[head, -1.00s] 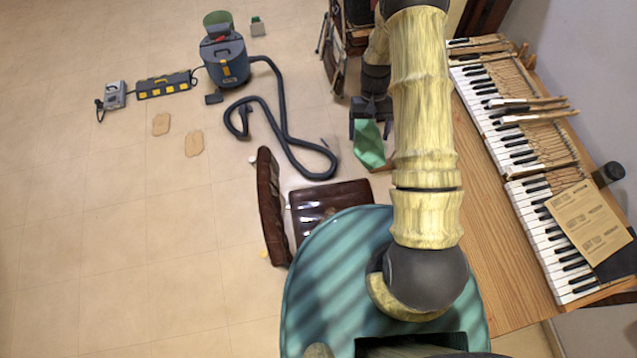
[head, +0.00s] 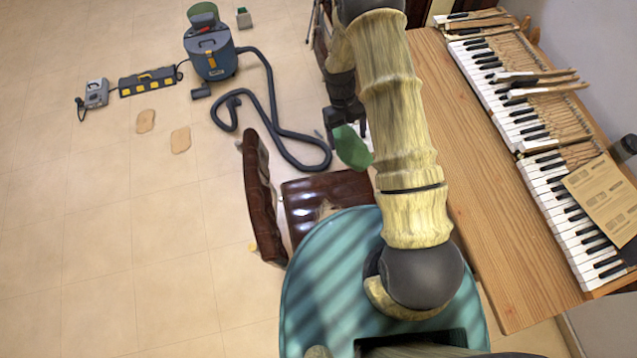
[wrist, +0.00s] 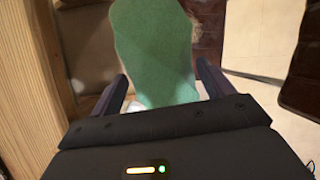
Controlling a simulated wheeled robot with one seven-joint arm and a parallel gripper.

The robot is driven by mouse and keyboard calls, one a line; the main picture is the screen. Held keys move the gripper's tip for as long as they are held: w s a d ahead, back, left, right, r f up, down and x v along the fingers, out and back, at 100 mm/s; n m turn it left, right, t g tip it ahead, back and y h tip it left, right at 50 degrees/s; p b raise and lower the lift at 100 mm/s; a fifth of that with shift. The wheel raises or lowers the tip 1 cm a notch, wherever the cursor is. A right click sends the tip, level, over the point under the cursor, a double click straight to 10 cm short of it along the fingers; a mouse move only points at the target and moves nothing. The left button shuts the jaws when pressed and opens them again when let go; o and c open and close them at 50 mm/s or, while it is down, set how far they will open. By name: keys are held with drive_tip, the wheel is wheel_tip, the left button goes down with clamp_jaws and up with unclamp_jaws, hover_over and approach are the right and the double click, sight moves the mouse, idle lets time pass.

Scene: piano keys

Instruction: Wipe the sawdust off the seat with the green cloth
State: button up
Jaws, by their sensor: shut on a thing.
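The green cloth (head: 352,147) hangs from my gripper (head: 345,114), which is shut on it. In the wrist view the cloth (wrist: 155,50) fills the space between the two dark fingers and extends beyond them. The dark brown leather seat (head: 305,196) is below and left of the cloth in the head view, with its upright back at its left. A small pale patch (head: 325,208), which looks like sawdust, lies on the seat near its front edge. The cloth appears apart from the seat. My arm and body hide part of the seat's right and near sides.
A wooden bench (head: 490,225) with piano keys (head: 575,232) stands right of my arm. A blue vacuum (head: 211,55) with its hose (head: 272,115) lies beyond the seat. The tiled floor at left is mostly clear.

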drive_tip(key=a+f+n+t+h+b, duration=0.1)
drive_tip(key=a+f+n+b, duration=0.3)
drive_tip(key=f+b, duration=0.6)
drive_tip(key=a+f+n+t+h+b, duration=0.1)
drive_tip(key=a+f+n+b, duration=0.3)
drive_tip(key=f+b, duration=0.7)
wheel_tip(320, 180, down, 4)
drive_tip(key=shift+s+a, duration=0.15)
drive_tip(key=shift+s, duration=0.3)
